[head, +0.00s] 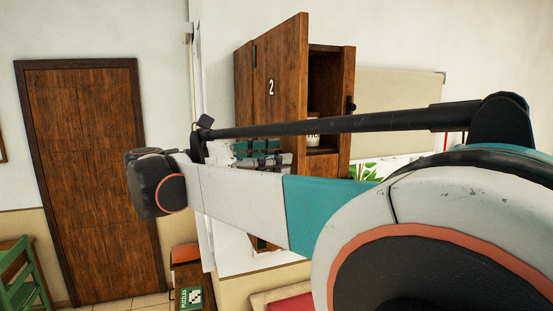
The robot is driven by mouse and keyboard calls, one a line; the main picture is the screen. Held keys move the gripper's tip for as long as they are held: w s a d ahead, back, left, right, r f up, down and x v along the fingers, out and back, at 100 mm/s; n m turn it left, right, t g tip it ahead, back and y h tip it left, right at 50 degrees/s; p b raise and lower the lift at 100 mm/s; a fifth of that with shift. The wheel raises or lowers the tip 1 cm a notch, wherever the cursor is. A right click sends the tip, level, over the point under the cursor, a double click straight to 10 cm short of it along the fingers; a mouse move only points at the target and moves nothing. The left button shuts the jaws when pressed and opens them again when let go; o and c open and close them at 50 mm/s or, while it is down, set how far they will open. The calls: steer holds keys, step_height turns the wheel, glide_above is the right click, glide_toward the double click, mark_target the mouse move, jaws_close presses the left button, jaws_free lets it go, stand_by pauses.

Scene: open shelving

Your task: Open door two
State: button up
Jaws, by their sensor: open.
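A brown wooden wall cabinet (344,76) is at upper centre in the head view. Its door two (281,65), marked with a white 2, stands swung outward, with a dark hinge on its left and its free edge towards me. Part of the cabinet's inside shows to the right of that edge. My arm crosses in front of the cabinet's lower part. I cannot make out my gripper's fingers.
A dark knob (350,104) is on the cabinet's right side. A light cup-like item (313,138) is partly hidden inside. A beige board (400,95) hangs to the right. A brown room door (85,170) and a green chair (22,275) are on the left.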

mark_target(289, 110)
step_height(289, 110, up, 10)
steer(key=shift+f, duration=0.1)
stand_by(0.4)
steer(key=shift+f, duration=0.1)
